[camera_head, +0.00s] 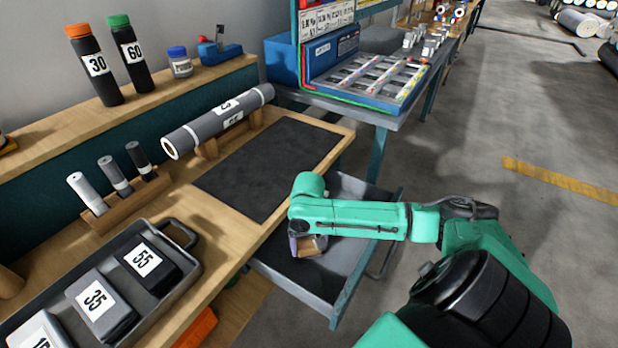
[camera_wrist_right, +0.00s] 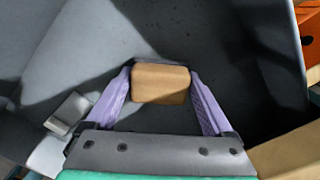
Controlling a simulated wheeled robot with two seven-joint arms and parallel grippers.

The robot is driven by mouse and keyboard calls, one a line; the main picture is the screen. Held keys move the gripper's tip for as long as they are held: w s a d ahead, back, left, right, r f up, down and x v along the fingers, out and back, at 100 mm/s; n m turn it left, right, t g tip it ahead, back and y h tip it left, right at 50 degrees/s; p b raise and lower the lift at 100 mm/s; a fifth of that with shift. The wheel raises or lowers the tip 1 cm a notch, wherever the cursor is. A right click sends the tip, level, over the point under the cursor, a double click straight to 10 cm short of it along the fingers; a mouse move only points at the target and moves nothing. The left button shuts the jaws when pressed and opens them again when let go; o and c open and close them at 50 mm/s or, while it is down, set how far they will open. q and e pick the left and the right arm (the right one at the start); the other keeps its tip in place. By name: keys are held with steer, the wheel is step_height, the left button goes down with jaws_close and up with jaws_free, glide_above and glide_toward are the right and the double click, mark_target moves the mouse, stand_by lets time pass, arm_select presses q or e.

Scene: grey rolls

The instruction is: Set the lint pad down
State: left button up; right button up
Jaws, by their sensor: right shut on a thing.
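The lint pad (camera_wrist_right: 160,84) is a tan block with a dark strip along its far edge. My right gripper (camera_wrist_right: 159,78) is shut on it, with a purple finger on each side. In the head view the pad (camera_head: 314,247) shows below the end of my right arm, inside the grey open drawer (camera_head: 345,275) beside the bench. The wrist view shows the drawer's grey floor (camera_wrist_right: 230,55) behind the pad. I cannot tell whether the pad touches that floor. My left gripper is not in view.
The wooden bench carries a dark mat (camera_head: 262,168), a grey roll (camera_head: 218,120) on supports, small rolls in a rack (camera_head: 128,198) and a tray (camera_head: 185,277) of numbered blocks. Bottles (camera_head: 88,72) stand on the shelf. The drawer floor around the pad looks clear.

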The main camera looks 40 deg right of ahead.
mark_target(309, 245)
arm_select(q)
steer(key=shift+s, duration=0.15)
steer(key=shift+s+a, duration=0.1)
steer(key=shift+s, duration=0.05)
arm_select(e)
steer(key=o, duration=1.1)
steer(key=shift+f, duration=0.1)
steer(key=shift+c, duration=0.2)
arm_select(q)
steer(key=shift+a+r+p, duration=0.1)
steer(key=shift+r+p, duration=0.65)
arm_select(e)
step_height(309, 245, up, 12)
steer(key=shift+a, duration=0.1)
